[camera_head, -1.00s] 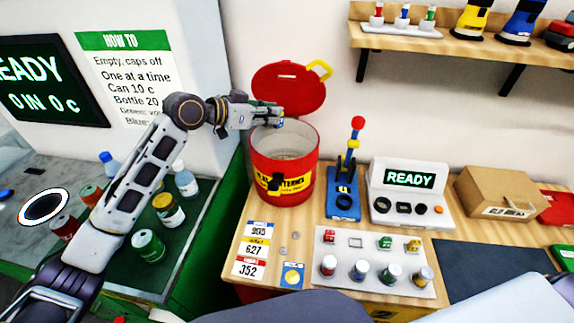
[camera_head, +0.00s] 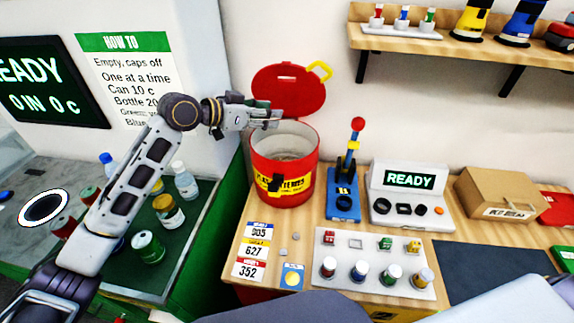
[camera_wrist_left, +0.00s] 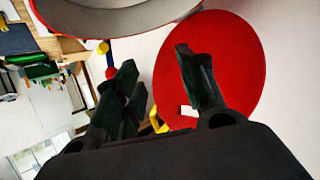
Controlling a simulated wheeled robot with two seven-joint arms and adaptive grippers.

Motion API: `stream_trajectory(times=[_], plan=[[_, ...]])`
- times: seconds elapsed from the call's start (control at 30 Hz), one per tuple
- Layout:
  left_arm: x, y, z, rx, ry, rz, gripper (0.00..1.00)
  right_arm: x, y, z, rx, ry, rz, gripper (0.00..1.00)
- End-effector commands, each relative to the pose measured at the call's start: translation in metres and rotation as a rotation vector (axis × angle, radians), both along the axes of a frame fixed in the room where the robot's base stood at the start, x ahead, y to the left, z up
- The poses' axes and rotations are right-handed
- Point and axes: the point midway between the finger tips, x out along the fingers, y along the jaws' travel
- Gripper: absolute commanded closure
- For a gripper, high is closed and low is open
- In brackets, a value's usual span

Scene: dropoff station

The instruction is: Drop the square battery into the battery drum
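The red battery drum (camera_head: 262,165) stands on the wooden bench with its red lid (camera_head: 290,78) tipped up behind it. My left gripper (camera_head: 274,115) is by the drum's upper left rim, in front of the lid. In the left wrist view its two fingers (camera_wrist_left: 155,88) stand apart with nothing between them. The drum's rim (camera_wrist_left: 125,28) and the lid (camera_wrist_left: 225,60) also show there. I cannot make out the square battery; the drum's floor is only partly visible. My right gripper is out of view.
A grey tray (camera_head: 343,292) with small blocks, a pale square and several cylinders lies in front. A blue lever tool (camera_head: 343,203) and a READY device (camera_head: 410,193) stand right of the drum. Bottles and cans (camera_head: 148,246) stand at the left.

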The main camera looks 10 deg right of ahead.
Motion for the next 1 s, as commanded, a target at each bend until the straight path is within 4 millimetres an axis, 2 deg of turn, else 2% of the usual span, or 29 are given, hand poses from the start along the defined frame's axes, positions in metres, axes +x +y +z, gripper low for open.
stream_trajectory(times=[0.7, 1.0], plan=[[-0.032, 0.074, 0.033, 0.002, 0.0, 0.001, 0.6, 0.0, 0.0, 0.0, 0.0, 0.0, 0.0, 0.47], [-0.039, 0.091, 0.041, 0.001, 0.0, 0.0, 0.6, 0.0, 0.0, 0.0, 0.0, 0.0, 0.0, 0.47]])
